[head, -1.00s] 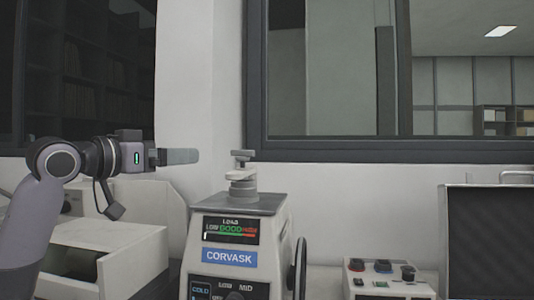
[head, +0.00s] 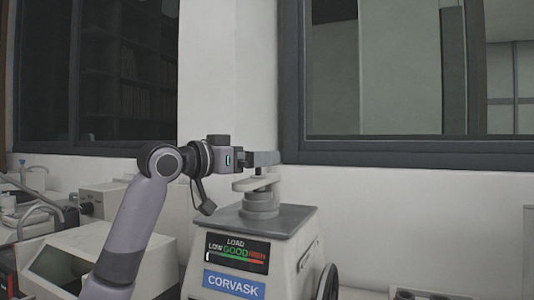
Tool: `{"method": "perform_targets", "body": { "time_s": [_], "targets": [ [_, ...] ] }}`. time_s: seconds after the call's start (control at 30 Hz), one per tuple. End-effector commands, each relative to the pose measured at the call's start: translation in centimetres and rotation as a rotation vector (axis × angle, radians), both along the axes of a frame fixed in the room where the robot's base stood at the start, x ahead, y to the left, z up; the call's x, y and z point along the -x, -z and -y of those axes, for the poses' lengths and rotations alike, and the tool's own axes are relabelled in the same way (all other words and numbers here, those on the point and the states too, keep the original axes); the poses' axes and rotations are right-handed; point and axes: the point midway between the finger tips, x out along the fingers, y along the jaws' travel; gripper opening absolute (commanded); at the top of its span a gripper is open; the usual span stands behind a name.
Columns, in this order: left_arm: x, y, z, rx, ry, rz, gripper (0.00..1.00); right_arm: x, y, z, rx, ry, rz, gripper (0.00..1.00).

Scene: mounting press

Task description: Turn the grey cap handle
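The mounting press (head: 305,245) stands at lower centre in the head view, with a blue CORVASK label and a LOAD gauge on its front. On its grey top plate sits a round stepped cap (head: 262,204) with a pale arm and a grey handle (head: 266,178) above it. My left gripper (head: 268,159) comes in from the left, level, with its fingers at the top of the handle and overlapping it in view. I see the fingers side-on, so their gap and any contact are hidden. My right gripper is out of view.
A black handwheel (head: 327,284) is on the press's right side. A pale open-fronted box (head: 95,255) stands left of the press, below my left arm. A small control box (head: 415,294) is at the bottom right. A wall and window are behind.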

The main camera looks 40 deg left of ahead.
Motion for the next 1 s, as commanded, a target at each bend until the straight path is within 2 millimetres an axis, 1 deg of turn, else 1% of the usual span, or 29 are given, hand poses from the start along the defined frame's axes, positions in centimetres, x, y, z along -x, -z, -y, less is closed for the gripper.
{"method": "perform_targets", "body": {
  "time_s": [0.03,0.1,0.23,0.37,0.57,0.6,0.67,0.7,0.73,0.87,1.0],
  "targets": [
    [-0.9,-0.3,0.1,0.004,0.002,-0.002,1.0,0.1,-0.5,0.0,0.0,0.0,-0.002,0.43],
    [-1.9,-0.2,0.3,0.002,0.002,-0.001,1.0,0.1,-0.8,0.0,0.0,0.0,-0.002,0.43],
    [-3.2,-0.2,0.4,0.001,0.001,-0.001,1.0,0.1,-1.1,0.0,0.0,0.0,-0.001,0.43],
    [-3.7,0.0,0.5,-0.001,0.001,0.0,1.0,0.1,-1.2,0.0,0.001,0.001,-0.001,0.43],
    [-3.7,0.0,0.4,-0.001,0.0,-0.001,1.0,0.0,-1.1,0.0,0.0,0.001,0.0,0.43],
    [-3.7,0.0,0.4,-0.001,0.0,-0.001,0.94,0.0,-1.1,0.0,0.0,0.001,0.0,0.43],
    [-3.7,0.0,0.4,-0.001,0.0,-0.001,0.74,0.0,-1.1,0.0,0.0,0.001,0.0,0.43],
    [-3.7,0.0,0.4,-0.001,0.0,-0.001,0.61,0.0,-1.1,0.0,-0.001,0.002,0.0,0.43],
    [-3.7,0.0,0.4,-0.001,0.0,-0.001,0.57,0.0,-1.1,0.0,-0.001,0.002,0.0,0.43],
    [-3.7,0.0,0.4,-0.001,-0.004,-0.001,0.57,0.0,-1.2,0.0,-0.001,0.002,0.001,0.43],
    [-3.7,-0.1,0.4,-0.003,-0.047,-0.005,0.57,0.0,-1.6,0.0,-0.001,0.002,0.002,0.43]
  ]
}}
